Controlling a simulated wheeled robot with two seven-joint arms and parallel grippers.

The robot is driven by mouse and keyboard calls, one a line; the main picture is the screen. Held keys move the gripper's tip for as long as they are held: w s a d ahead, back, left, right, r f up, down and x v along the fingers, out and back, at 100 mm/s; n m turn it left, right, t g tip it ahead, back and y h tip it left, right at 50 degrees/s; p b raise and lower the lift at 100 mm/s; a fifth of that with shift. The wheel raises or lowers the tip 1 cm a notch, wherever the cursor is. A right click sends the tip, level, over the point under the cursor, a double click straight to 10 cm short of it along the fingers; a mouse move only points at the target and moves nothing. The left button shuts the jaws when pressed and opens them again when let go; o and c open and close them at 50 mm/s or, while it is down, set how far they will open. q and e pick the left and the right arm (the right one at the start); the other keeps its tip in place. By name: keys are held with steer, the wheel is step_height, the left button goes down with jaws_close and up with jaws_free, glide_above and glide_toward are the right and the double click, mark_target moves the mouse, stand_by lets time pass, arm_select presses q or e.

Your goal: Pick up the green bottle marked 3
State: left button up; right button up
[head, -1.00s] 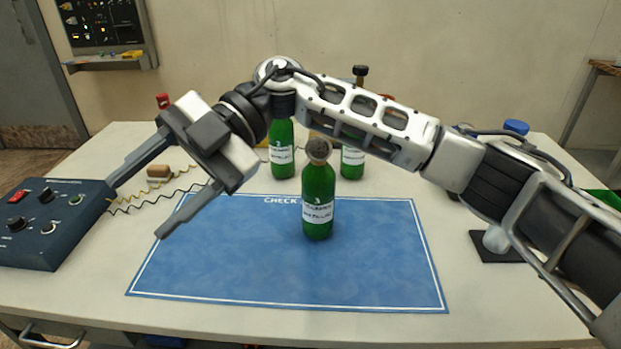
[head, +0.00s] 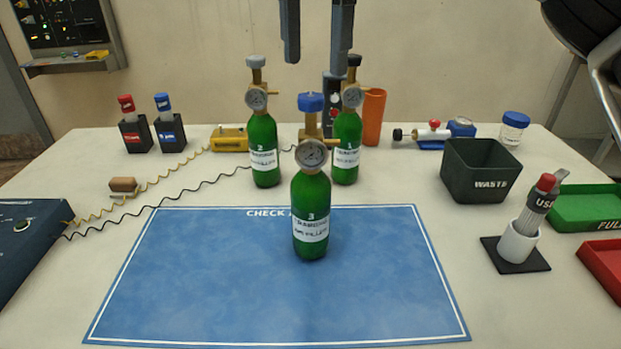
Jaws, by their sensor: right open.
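The green bottle marked 3 (head: 311,205) stands upright on the blue check mat (head: 270,300). A brass fitting with a round gauge and a blue knob (head: 311,102) tops it. My right gripper (head: 314,66) hangs in from the top edge, its two dark fingers pointing down and apart, with nothing between them. It is above the bottle in the picture and not touching it. My left gripper is out of view. Green bottle 2 (head: 264,150) stands behind to the left, and green bottle 1 (head: 347,145) behind to the right, both with gauges.
An orange tube (head: 374,117) stands beside bottle 1. A dark waste bin (head: 480,172), a holder with a red-tipped device (head: 519,240), and green (head: 585,205) and red (head: 606,262) trays are at right. A blue control box (head: 28,240) sits at left. The mat around bottle 3 is clear.

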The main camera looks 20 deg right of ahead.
mark_target(311, 96)
step_height(311, 96, down, 3)
steer(key=shift+f, duration=0.1)
steer(key=shift+w+f, duration=0.25)
steer(key=shift+f, duration=1.05)
steer(key=shift+w+f, duration=0.2)
steer(key=shift+f, duration=1.05)
jaws_close()
steer(key=shift+a+r, duration=0.1)
steer(key=shift+r, duration=0.05)
